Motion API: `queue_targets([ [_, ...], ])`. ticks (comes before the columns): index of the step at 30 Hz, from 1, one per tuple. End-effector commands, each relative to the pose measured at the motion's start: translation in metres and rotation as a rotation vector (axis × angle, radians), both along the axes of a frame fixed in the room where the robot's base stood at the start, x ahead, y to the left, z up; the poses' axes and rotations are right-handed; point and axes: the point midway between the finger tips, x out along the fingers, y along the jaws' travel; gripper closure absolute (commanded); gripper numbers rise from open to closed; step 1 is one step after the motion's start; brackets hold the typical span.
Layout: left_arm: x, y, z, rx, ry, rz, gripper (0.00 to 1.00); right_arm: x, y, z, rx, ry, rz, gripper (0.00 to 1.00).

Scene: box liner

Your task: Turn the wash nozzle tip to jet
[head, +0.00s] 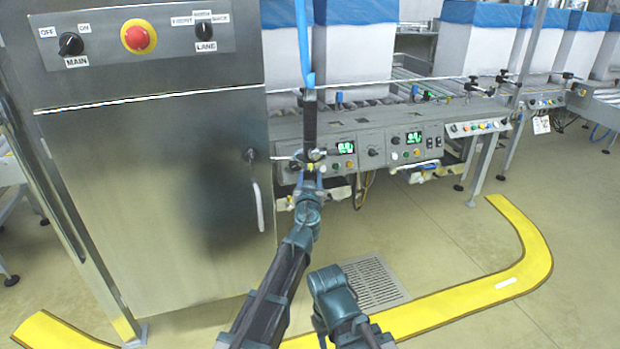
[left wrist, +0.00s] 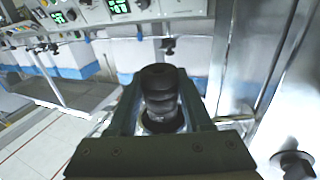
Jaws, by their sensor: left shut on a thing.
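The wash nozzle (head: 310,128) hangs upright as a dark body below a blue hose (head: 304,45), in front of the conveyor's control panels. My left gripper (head: 310,165) reaches up from below to its lower end. In the left wrist view, a black ribbed nozzle tip (left wrist: 160,84) stands between the fingers of my left gripper (left wrist: 160,112), which is shut on it. The tip's setting marks cannot be read, and its base is partly hidden by the gripper.
A steel cabinet (head: 150,190) with a handle stands close on the left. Conveyor control panels (head: 390,145) with green displays lie behind the nozzle. White boxes with blue liners (head: 355,60) stand on the conveyor. Yellow floor marking (head: 470,300) and a drain grate (head: 372,282) lie on open floor.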

Motion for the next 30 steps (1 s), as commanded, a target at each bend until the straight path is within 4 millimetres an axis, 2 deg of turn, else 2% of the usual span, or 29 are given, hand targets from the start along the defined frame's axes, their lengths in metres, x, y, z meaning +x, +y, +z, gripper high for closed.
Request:
queue_targets([
  [11,-0.0003,0.0011,0.0,0.0,0.0,-0.032,1.0,0.0,0.0,0.0,0.0,0.0,0.0,0.5],
  [30,0.0006,0.0018,0.0,0.001,0.001,-0.291,1.0,0.0,0.0,0.0002,0.0,0.0,0.0,0.5],
])
